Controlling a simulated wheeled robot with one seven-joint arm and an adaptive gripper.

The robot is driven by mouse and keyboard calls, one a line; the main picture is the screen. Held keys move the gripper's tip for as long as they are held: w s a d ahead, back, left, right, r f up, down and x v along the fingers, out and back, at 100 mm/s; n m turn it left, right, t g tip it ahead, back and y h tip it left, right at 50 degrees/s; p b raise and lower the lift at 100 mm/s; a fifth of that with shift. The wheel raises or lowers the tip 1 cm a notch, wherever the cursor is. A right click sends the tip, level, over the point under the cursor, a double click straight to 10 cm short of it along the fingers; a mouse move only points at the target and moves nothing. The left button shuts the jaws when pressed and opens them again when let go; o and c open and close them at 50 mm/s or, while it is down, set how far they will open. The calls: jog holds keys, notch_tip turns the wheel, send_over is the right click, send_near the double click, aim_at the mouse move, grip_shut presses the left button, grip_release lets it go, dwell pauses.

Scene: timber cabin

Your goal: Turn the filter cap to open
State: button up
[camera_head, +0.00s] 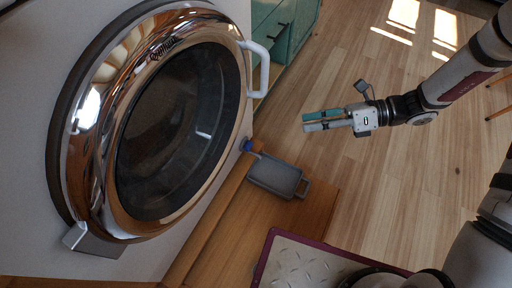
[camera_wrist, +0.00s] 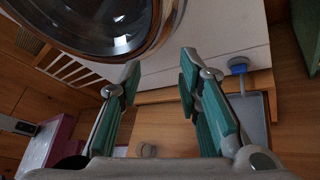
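The filter cap (camera_head: 248,146) is a small blue knob low on the front of the washing machine, beside a grey tray (camera_head: 277,177). It also shows in the wrist view (camera_wrist: 238,65), to the right of my fingers, with a light stem below it running to the tray. Its exact turn cannot be told. My gripper (camera_head: 304,121) is empty, apart from the cap, to its right and a little higher in the head picture. In the wrist view my gripper (camera_wrist: 160,75) has its teal fingers spread with a clear gap between them.
The washing machine's large chrome-rimmed round door (camera_head: 175,125) fills the left, with a white handle (camera_head: 262,68). A teal cabinet (camera_head: 290,30) stands beyond it. A maroon-edged platform (camera_head: 300,262) lies near the bottom. Wooden floor around my gripper is clear.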

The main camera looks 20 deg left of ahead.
notch_tip(320, 180, down, 14)
jog(key=w+a+m+t+y+b, duration=0.2)
jog(key=m+t+y+b, duration=0.15)
jog(key=m, duration=0.35)
jog(key=m+t+b, duration=0.4)
jog(key=m, duration=0.5)
send_near(251, 147)
jog(key=shift+y, duration=0.25)
jog(key=a+b, duration=0.1)
jog(key=a, duration=0.2)
jog(key=w+a+b, duration=0.1)
jog(key=a, duration=0.2)
jog(key=a+f+b, duration=0.1)
jog(key=a, duration=0.2)
jog(key=shift+w+b, duration=0.3)
grip_shut()
